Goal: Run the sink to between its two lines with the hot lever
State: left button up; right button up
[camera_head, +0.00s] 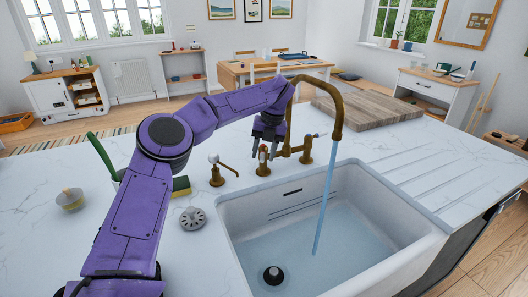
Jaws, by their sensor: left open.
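The white sink (232,213) stands at the right front with water (345,235) in its lower part. Two dark lines (295,208) mark its back wall, below a dark slot; the water surface looks lower than both. The brass tap (338,105) arches over the sink, and a blue stream (325,205) runs from its spout. The hot lever (263,157), with a reddish tip, is at the tap's left; the other lever (311,136) has a blue tip. My left gripper (264,150) is open, fingers down, close by the hot lever; contact cannot be told. My right gripper is not in view.
A dark plug (273,275) shows in the basin. A wooden board (370,108) lies behind right.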

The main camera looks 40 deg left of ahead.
pick_arm(q)
notch_tip(320, 180, up, 10)
jog(key=w+d+p, duration=0.1)
jog(key=p, duration=0.1)
jog(key=shift+d+r, duration=0.15)
jog(key=shift+d, duration=0.2)
dwell(7.0)
